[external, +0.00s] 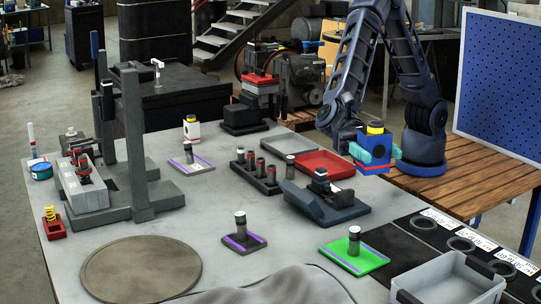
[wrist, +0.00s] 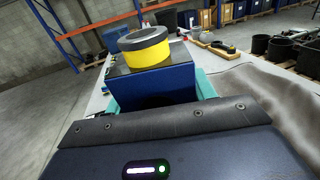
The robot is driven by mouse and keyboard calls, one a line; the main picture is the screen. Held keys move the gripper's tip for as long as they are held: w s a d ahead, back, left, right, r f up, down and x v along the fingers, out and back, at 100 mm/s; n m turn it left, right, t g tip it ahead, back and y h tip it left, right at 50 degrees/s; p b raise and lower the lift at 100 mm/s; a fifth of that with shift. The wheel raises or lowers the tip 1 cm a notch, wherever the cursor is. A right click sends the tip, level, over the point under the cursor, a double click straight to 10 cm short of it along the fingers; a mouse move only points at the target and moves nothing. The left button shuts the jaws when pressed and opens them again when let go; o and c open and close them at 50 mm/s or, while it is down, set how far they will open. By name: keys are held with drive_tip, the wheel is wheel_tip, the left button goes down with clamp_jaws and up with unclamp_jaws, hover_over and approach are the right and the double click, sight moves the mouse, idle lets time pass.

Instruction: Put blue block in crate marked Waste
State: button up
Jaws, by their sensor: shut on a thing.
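The blue block (external: 373,167) is held in the teal fingers of my gripper (external: 377,150), at the right side of the grey table. A yellow round piece with a dark top (external: 375,128) sits on top of the block. In the wrist view the blue block (wrist: 155,88) fills the space past the gripper body, with the yellow piece (wrist: 147,52) on its dark top face. A grey open crate (external: 450,282) stands at the lower right front, partly cut off by the frame. I see no readable Waste mark on it.
A red tray (external: 322,164) and a dark blue fixture (external: 325,200) lie left of my gripper. A green plate with a cylinder (external: 355,252) is near the crate. Black rings with white labels (external: 461,244) line the right edge. A blue perforated panel (external: 505,80) stands behind right.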

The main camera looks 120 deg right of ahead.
drive_tip(key=s+a+r+n+g, duration=0.1)
drive_tip(key=s+a+n+g, duration=0.25)
drive_tip(key=s+a, duration=0.95)
wheel_tip(320, 180, down, 20)
drive_tip(key=w, duration=0.1)
drive_tip(key=shift+a+r+m, duration=0.25)
drive_tip(key=shift+a+m, duration=0.1)
drive_tip(key=shift+w+f+g, duration=0.1)
drive_tip(key=shift+f+g, duration=0.15)
drive_tip(key=shift+f, duration=0.4)
drive_tip(key=o, duration=1.3)
drive_tip(key=d+r, duration=0.1)
drive_tip(key=d, duration=1.1)
